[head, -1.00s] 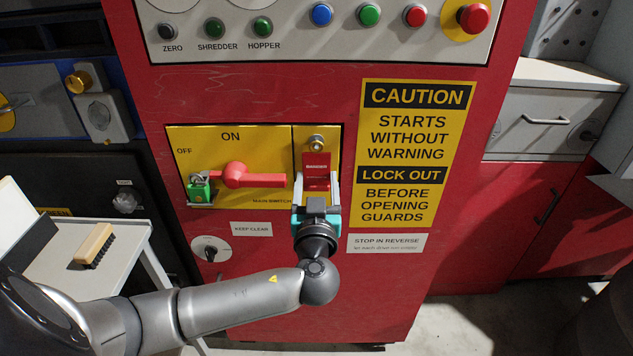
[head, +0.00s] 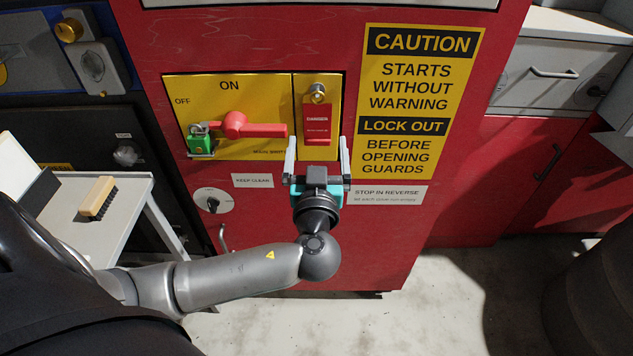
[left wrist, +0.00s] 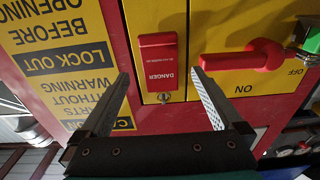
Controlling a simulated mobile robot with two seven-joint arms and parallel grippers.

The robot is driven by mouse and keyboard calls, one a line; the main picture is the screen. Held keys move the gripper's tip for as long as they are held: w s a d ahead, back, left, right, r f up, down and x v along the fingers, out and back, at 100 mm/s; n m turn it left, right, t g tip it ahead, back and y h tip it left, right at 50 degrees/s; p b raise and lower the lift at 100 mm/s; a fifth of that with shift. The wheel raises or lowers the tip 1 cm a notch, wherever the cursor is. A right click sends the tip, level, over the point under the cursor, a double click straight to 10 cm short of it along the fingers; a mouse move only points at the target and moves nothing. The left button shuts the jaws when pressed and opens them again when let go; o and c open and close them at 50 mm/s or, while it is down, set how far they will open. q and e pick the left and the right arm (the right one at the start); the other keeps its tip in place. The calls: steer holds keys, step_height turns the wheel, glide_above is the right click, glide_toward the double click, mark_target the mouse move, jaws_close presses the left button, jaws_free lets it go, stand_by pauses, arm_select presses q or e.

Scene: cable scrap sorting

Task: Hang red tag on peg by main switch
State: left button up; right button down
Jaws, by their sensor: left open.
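The red DANGER tag (head: 317,122) hangs upright from the peg (head: 319,93) on the yellow panel, right of the main switch. The switch's red handle (head: 250,129) lies level under the word ON. My left gripper (head: 317,152) is open and empty, its fingers spread wider than the tag, just below it and apart from it. In the left wrist view, which is upside down, the tag (left wrist: 159,60) shows between the fingers with nothing gripping it. My right gripper is not in view.
A green padlock (head: 201,145) sits at the switch's left end. A yellow CAUTION sign (head: 418,103) is right of the panel. A light side table (head: 125,215) with a brush (head: 98,198) stands at the left. The floor at the lower right has free room.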

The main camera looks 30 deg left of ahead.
arm_select(q)
steer(key=r+v, duration=0.1)
steer(key=v, duration=1)
steer(key=s+a+f+m+g+h+p, duration=0.1)
steer(key=s+f+m+g+h+p, duration=0.2)
steer(key=f, duration=0.9)
steer(key=a+f+m+g+h+p, duration=0.15)
steer(key=f+m+g+p, duration=0.4)
steer(key=f, duration=0.65)
steer(key=s+d+f+g+h+p, duration=0.1)
steer(key=s+f+g+p, duration=0.1)
steer(key=s, duration=0.7)
steer(key=s+d+f+g+h+p, duration=0.1)
steer(key=s+f+g+h+p, duration=0.1)
steer(key=s+f, duration=0.3)
steer(key=s+d+f+g+h+p, duration=0.2)
steer(key=s+f+p, duration=0.2)
steer(key=s, duration=0.9)
steer(key=shift+f, duration=0.2)
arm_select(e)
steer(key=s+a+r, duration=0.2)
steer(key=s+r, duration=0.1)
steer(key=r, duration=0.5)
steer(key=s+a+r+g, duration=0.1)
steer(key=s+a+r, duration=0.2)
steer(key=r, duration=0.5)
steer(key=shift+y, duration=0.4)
